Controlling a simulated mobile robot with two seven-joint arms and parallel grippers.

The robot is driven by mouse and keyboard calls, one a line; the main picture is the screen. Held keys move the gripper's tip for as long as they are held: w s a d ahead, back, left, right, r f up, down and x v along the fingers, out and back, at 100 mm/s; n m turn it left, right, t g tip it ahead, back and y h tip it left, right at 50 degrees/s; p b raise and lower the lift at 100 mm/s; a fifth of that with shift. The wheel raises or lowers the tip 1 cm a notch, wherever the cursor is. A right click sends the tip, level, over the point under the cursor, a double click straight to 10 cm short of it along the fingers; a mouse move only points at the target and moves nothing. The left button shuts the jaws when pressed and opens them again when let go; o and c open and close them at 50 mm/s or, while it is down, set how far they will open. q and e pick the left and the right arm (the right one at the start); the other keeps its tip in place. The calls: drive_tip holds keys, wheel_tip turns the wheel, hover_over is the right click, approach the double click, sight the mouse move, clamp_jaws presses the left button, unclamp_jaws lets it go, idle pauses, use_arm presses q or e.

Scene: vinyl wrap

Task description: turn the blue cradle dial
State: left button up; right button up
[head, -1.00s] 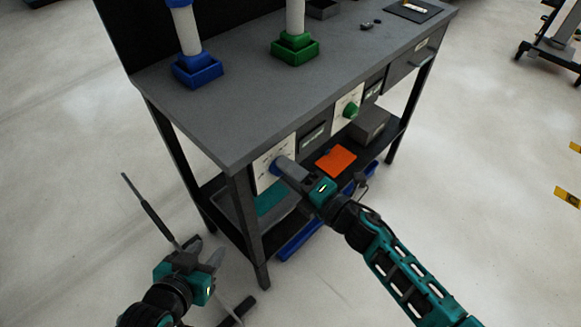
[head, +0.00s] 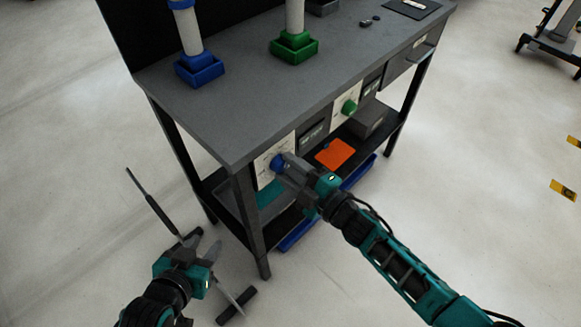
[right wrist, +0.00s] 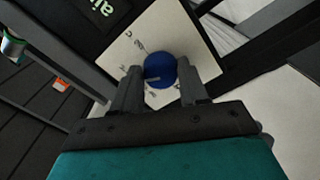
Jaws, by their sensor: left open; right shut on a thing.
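The blue dial (head: 277,162) sits on a white panel (head: 264,172) under the bench's near left corner. My right gripper (head: 283,168) reaches it from the front right. In the right wrist view the round blue dial (right wrist: 160,70) lies between the two fingertips (right wrist: 158,82), and the gripper is shut on it. The panel looks tilted relative to the gripper there. The blue cradle (head: 199,72) stands on the bench top with a white roll upright in it. My left gripper (head: 203,245) is open and empty, low over the floor left of the bench.
A green cradle (head: 294,49) with another white roll stands to the right, above a green dial (head: 349,107). A lower shelf holds an orange item (head: 335,153). The bench leg (head: 248,225) stands between my arms. Open floor lies around the bench.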

idle(0.5)
drive_tip(key=o, duration=1)
drive_tip(key=p+v, duration=0.1)
drive_tip(key=v, duration=1.2)
drive_tip(key=shift+r, duration=0.1)
drive_tip(key=s+d+f+m+h, duration=0.1)
drive_tip(key=s+d+m+h, duration=0.1)
drive_tip(key=m, duration=0.4)
drive_tip(key=s+d+f+m+g+h, duration=0.1)
drive_tip(key=s+d+m+h, duration=0.1)
drive_tip(key=m+h, duration=0.3)
drive_tip(key=s+d+f+m+g+h+p, duration=0.1)
drive_tip(key=s+d+m+h, duration=0.1)
drive_tip(key=m, duration=0.5)
drive_tip(key=shift+s+d+f+m+h, duration=0.1)
drive_tip(key=shift+s+d+m+h, duration=0.05)
drive_tip(key=shift+d+h, duration=0.35)
drive_tip(key=shift+s+d+m+h, duration=0.15)
drive_tip(key=shift+d+h, duration=0.25)
drive_tip(key=shift+d, duration=0.2)
